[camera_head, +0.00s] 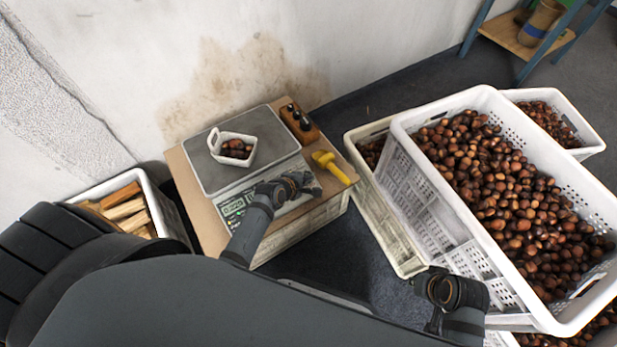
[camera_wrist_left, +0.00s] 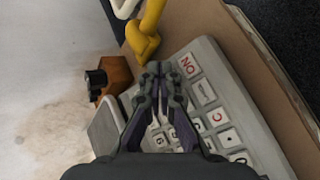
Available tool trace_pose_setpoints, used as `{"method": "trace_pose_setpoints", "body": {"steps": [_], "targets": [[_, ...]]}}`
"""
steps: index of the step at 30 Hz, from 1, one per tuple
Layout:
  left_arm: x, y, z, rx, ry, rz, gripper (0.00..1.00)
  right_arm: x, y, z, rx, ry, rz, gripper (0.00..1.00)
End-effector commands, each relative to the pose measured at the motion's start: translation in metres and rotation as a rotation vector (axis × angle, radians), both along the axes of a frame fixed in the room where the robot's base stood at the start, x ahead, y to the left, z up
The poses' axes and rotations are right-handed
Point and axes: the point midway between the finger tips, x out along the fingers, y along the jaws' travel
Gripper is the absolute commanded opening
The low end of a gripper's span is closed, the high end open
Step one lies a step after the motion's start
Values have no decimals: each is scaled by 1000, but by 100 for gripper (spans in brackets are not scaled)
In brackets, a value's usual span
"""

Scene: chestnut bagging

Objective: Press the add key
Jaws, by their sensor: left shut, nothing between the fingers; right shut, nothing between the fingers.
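A grey scale (camera_head: 235,150) with a flat metal plate stands on a cardboard-topped crate by the wall. Its keypad panel (camera_wrist_left: 225,105) has white keys, with a red ON key (camera_wrist_left: 188,66) and a C key (camera_wrist_left: 217,117). I cannot tell which key is the add key; my gripper hides part of the keypad. My left gripper (camera_head: 308,184) is shut and empty over the right part of the panel. In the left wrist view its fingertips (camera_wrist_left: 159,72) are beside the ON key; contact is unclear. My right gripper (camera_head: 433,322) is shut beside the large crate, partly hidden.
A small white basket of chestnuts (camera_head: 233,148) sits on the scale plate. A yellow tool (camera_head: 331,167) and a wooden block with black knobs (camera_head: 299,122) lie right of the scale. A large white crate of chestnuts (camera_head: 440,215) fills the right. A wood-filled crate (camera_head: 150,190) stands left.

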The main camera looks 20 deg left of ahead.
Motion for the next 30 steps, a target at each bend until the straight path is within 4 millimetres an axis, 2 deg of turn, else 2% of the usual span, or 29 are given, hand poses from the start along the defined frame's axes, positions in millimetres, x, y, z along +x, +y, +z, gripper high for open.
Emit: {"method": "trace_pose_setpoints", "body": {"steps": [24,30], "targets": [[1,2,-6,0,1,0,0,-2,0,-2,0,4,-1,0],[0,1,0,-1,1,0,0,-2,0,7,0,3,-1,0]]}}
